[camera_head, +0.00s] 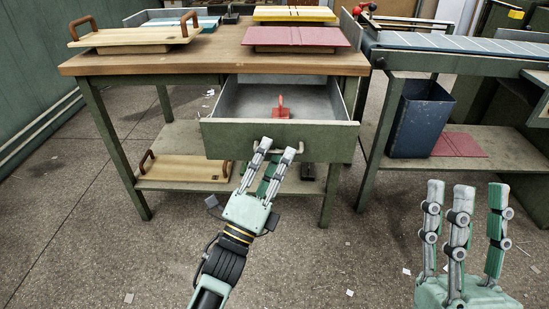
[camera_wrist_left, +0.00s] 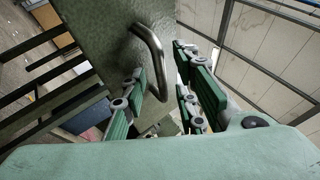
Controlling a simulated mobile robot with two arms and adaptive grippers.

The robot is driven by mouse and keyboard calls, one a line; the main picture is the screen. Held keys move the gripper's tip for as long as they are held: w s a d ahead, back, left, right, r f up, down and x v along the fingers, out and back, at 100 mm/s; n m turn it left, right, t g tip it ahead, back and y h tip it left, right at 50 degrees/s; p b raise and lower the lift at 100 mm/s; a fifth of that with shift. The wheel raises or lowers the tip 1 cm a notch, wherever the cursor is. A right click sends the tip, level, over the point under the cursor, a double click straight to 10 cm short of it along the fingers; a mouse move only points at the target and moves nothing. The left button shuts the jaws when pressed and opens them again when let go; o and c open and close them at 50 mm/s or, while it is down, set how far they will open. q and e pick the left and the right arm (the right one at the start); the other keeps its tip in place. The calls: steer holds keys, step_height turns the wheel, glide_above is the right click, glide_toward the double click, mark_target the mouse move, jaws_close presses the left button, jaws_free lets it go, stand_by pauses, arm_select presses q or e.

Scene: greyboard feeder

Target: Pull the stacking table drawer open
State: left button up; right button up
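The stacking table (camera_head: 210,64) has a wooden top and green legs. Its green drawer (camera_head: 225,138) is pulled out and shows its grey inside, with a red tool (camera_head: 281,109) lying in it. My left gripper (camera_head: 275,147) is at the middle of the drawer front, over the metal handle (camera_head: 300,148). In the left wrist view, the handle (camera_wrist_left: 150,55) lies between its spread fingers (camera_wrist_left: 165,85); I cannot tell whether they touch it. My right gripper (camera_head: 474,188) is open and empty at the lower right, with its fingers pointing up, away from the table.
On the tabletop are a wooden board with handles (camera_head: 130,37), a red board (camera_head: 296,36) and a yellow board (camera_head: 294,13). A conveyor (camera_head: 460,45) stands at the right, with a dark blue bin (camera_head: 420,118) on its lower shelf. The floor in front is mostly clear.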

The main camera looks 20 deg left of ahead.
arm_select(q)
steer(key=v, duration=1.2)
steer(key=shift+r, duration=0.15)
